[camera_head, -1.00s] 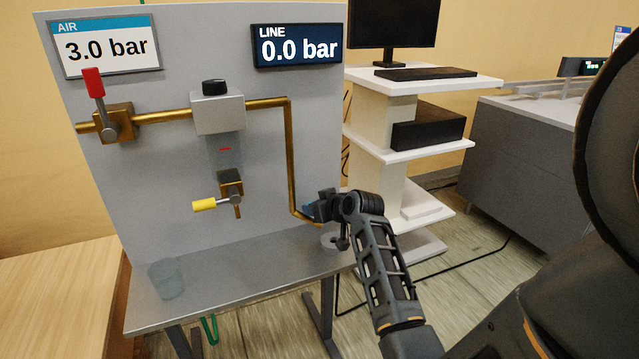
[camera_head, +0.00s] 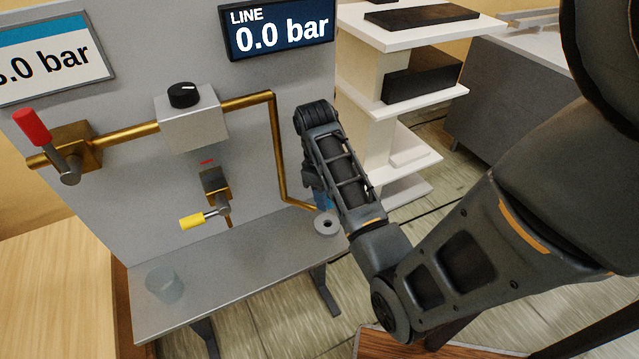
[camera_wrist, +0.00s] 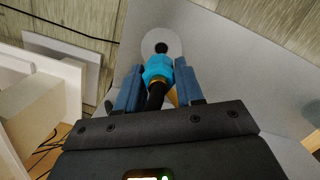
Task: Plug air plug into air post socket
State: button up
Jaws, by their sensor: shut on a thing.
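The bright blue air plug (camera_wrist: 158,68) with a black hose or body behind it sits between the two blue fingers of my gripper (camera_wrist: 157,78) in the wrist view. My gripper is shut on it. The air post socket, a round grey disc (camera_wrist: 166,34) with a dark hole, shows just past the plug's tip. In the head view the socket (camera_head: 328,225) stands at the right end of the grey bench, and a bit of the blue plug (camera_head: 325,200) shows just above it. My wrist hides most of my gripper there. I cannot tell whether plug and socket touch.
A brass pipe (camera_head: 278,150) runs down the panel close left of my wrist. The regulator (camera_head: 192,118), red-handled valve (camera_head: 62,150) and yellow-handled valve (camera_head: 205,218) are further left. A clear cup (camera_head: 164,284) stands at the bench's left. The LINE display (camera_head: 278,30) reads 0.0 bar.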

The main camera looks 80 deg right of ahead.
dwell(0.4)
jog(key=shift+f+b, duration=1.2)
jog(key=shift+f, duration=1.65)
jog(key=shift+p, duration=1.2)
jog(key=shift+f+b, duration=0.55)
jog(key=shift+f, duration=0.6)
jog(key=o, duration=1.1)
jog(key=shift+r, duration=0.1)
